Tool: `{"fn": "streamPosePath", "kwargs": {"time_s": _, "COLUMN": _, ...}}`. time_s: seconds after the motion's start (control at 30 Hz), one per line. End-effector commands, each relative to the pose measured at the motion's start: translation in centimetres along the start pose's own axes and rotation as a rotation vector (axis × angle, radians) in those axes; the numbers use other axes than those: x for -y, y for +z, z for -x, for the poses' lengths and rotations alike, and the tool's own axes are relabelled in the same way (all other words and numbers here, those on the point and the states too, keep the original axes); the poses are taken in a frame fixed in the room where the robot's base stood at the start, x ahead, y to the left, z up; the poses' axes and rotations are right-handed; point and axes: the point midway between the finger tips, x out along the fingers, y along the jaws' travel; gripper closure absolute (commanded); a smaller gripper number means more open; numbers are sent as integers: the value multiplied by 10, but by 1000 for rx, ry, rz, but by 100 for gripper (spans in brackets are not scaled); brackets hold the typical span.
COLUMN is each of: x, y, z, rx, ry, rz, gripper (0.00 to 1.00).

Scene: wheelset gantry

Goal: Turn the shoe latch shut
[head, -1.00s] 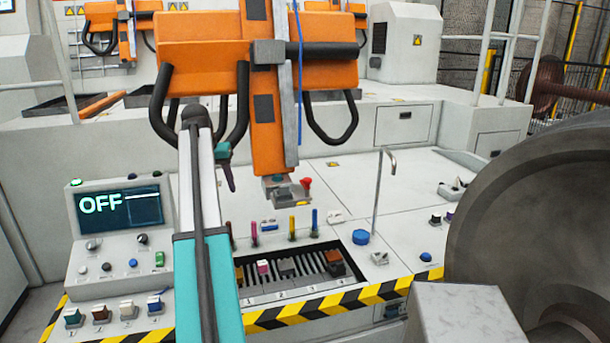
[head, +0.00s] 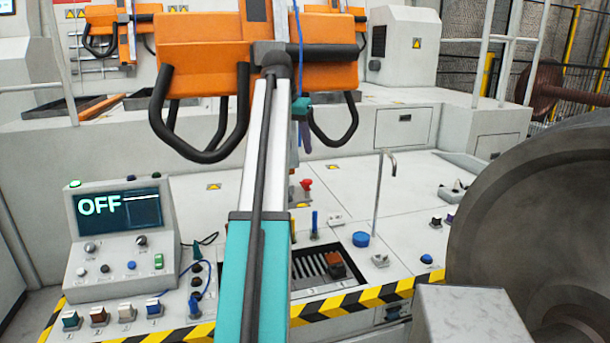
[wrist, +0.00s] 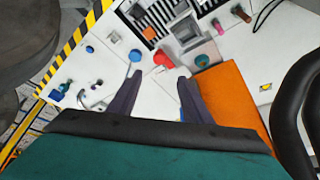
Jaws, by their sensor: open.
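The red shoe latch (head: 306,184) shows in the head view just right of my arm, at the foot of the orange gantry head. In the wrist view the red latch (wrist: 165,58) lies just beyond my fingertips, beside a grey shoe block (wrist: 188,32). My gripper (wrist: 159,75) is open and empty, with its two dark fingers apart on either side of the latch's line. In the head view my gripper (head: 304,138) is small, above the latch, pointing down. My arm hides most of the shoe there. I cannot tell the latch's angle.
The orange gantry column (wrist: 232,98) stands close at the right of my fingers in the wrist view. A thin bent pipe (head: 380,205) and a blue cap (head: 361,239) stand on the deck. A large grey wheel (head: 545,220) fills the right. The console screen (head: 118,210) reads OFF.

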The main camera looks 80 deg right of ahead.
Motion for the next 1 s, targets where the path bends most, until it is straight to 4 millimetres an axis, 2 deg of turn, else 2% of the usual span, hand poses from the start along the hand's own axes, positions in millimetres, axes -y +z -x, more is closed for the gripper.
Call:
{"fn": "streamPosePath", "kwargs": {"time_s": 0.17, "x": 1, "y": 0, "z": -2, "rx": 0, "ry": 0, "rz": 1, "gripper": 55}}
{"fn": "streamPosePath", "kwargs": {"time_s": 0.37, "x": 1, "y": 1, "z": -14, "rx": 0, "ry": 0, "rz": 2, "gripper": 55}}
{"fn": "streamPosePath", "kwargs": {"time_s": 1.0, "x": 2, "y": 2, "z": -94, "rx": 2, "ry": 0, "rz": 3, "gripper": 55}}
